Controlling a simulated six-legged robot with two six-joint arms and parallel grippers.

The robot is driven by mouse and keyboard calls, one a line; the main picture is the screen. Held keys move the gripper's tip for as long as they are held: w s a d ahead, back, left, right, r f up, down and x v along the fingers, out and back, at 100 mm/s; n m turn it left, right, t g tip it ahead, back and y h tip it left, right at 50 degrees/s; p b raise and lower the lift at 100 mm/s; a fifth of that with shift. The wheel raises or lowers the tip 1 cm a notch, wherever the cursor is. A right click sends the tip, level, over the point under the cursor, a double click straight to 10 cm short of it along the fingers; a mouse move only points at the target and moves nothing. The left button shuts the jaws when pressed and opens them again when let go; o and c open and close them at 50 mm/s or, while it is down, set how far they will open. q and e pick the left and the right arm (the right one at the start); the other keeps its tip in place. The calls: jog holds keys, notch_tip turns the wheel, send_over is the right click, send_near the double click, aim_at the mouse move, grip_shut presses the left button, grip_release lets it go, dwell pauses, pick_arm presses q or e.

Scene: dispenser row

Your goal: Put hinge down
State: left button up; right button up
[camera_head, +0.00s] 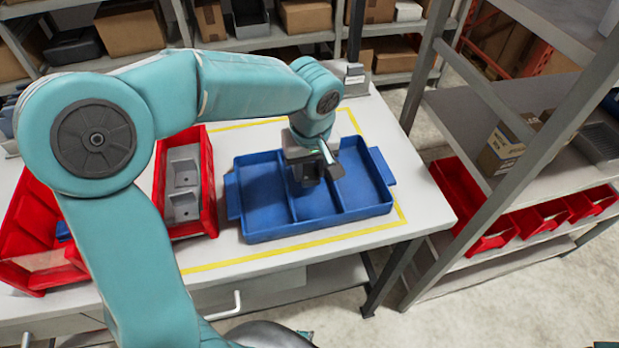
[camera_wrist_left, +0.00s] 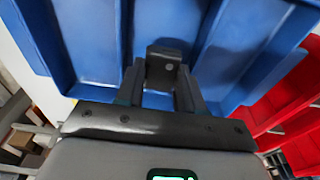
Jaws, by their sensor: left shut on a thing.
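My left gripper (camera_head: 318,172) reaches down over the middle compartment of the blue tray (camera_head: 265,235) on the table. In the left wrist view the gripper (camera_wrist_left: 162,92) is shut on a small dark grey hinge (camera_wrist_left: 165,60), which sticks out between the fingertips. The blue tray also fills most of that view (camera_wrist_left: 90,40). The tray has three compartments; the left and right ones look empty. I cannot tell whether the hinge touches the tray floor. In the head view the hinge is mostly hidden by the gripper. My right gripper is not in view.
A red bin (camera_head: 209,170) with grey parts (camera_head: 183,185) stands just left of the tray. Another red bin (camera_head: 30,215) is at the far left. Yellow tape (camera_head: 215,264) outlines the tray area. A metal shelf rack (camera_head: 490,200) stands to the right.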

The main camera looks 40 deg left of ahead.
aim_at(310, 174)
pick_arm(q)
notch_tip(310, 174, down, 3)
jog(key=shift+d, duration=0.15)
jog(key=shift+f, duration=0.4)
jog(key=shift+f, duration=0.1)
jog(key=o, duration=0.6)
jog(key=shift+f+b, duration=0.1)
jog(key=shift+b, duration=0.25)
jog(key=o, duration=0.4)
jog(key=shift+w, duration=0.1)
jog(key=shift+o, duration=0.2)
